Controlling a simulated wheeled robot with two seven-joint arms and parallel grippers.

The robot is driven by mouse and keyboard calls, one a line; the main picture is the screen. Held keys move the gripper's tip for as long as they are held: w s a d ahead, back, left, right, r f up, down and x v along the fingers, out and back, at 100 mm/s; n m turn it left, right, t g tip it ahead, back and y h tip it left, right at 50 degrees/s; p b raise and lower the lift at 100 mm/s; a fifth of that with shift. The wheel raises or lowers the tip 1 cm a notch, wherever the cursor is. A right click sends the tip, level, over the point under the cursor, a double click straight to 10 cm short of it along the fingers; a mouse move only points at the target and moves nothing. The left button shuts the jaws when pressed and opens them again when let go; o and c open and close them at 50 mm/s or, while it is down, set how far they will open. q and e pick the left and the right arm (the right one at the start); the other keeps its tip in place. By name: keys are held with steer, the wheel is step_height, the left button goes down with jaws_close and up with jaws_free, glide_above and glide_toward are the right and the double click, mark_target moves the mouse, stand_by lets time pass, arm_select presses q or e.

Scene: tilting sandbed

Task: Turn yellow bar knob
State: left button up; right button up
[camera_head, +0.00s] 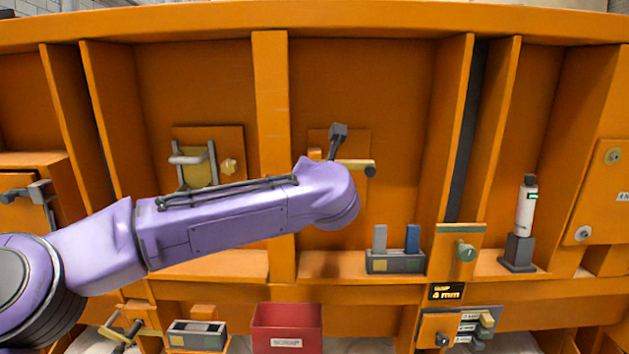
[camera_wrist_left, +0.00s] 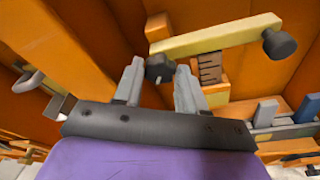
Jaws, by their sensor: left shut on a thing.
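The yellow bar (camera_wrist_left: 215,37) runs across the upper middle of the left wrist view. One dark knob (camera_wrist_left: 280,42) sits at its right end, and another dark knob (camera_wrist_left: 158,69) sits under its left end. My left gripper (camera_wrist_left: 158,80) has its two grey fingers on either side of the left dark knob and is shut on it. In the head view the yellow bar (camera_head: 355,164) shows just beyond my purple wrist, roughly level, with its dark right knob (camera_head: 370,170) visible. There my wrist hides the left fingers and the bar's left end. My right gripper is not in view.
Below the bar stands a holder (camera_head: 395,263) with a grey and a blue block. A yellow latch plate with a grey handle (camera_head: 213,165) is to the left. A white bottle (camera_head: 525,208) stands at right. A red bin (camera_head: 287,328) is below. Orange upright ribs (camera_head: 270,120) divide the panel.

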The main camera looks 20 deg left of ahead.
arm_select(q)
steer(key=shift+f+n, duration=0.1)
steer(key=shift+n, duration=0.3)
steer(key=o, duration=0.8)
steer(key=shift+c, duration=0.2)
steer(key=b+v, duration=0.2)
steer(key=v, duration=0.8)
steer(key=shift+s, duration=0.3)
